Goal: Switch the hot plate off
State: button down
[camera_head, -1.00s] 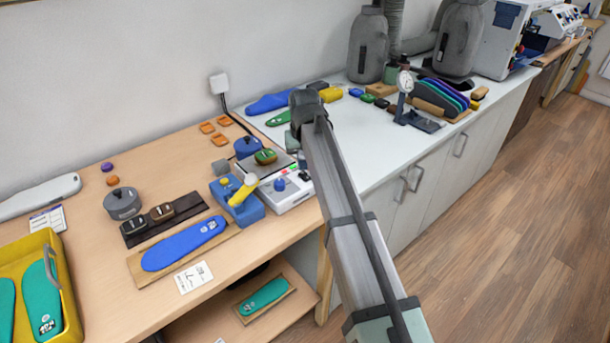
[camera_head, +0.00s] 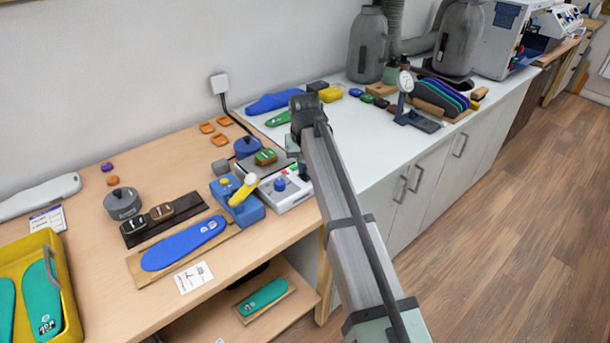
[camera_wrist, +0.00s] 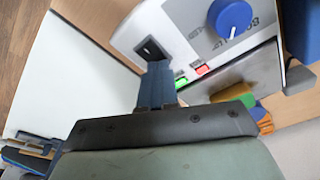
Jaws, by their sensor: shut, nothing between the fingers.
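The hot plate has a white control panel (camera_head: 293,193) with a blue knob (camera_head: 280,184). In the wrist view the panel shows the blue knob (camera_wrist: 230,18), a black rocker switch (camera_wrist: 150,50), and a green light (camera_wrist: 182,82) and a red light (camera_wrist: 202,70) that look bright. My gripper (camera_wrist: 158,68) is shut and empty. Its blue fingertips are right by the lower edge of the switch; I cannot tell whether they touch it. In the head view my arm hides the right end of the panel, and my fingers are not clear.
A green-topped brown piece (camera_head: 265,156) is on the metal plate, with a blue pot (camera_head: 248,147) behind it. A blue device with a yellow handle (camera_head: 243,189) stands left of the panel. The white cabinet top (camera_head: 352,145) right of my arm is mostly clear.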

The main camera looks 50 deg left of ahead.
jog(key=shift+f, duration=0.2)
jog(key=shift+r, duration=3.55)
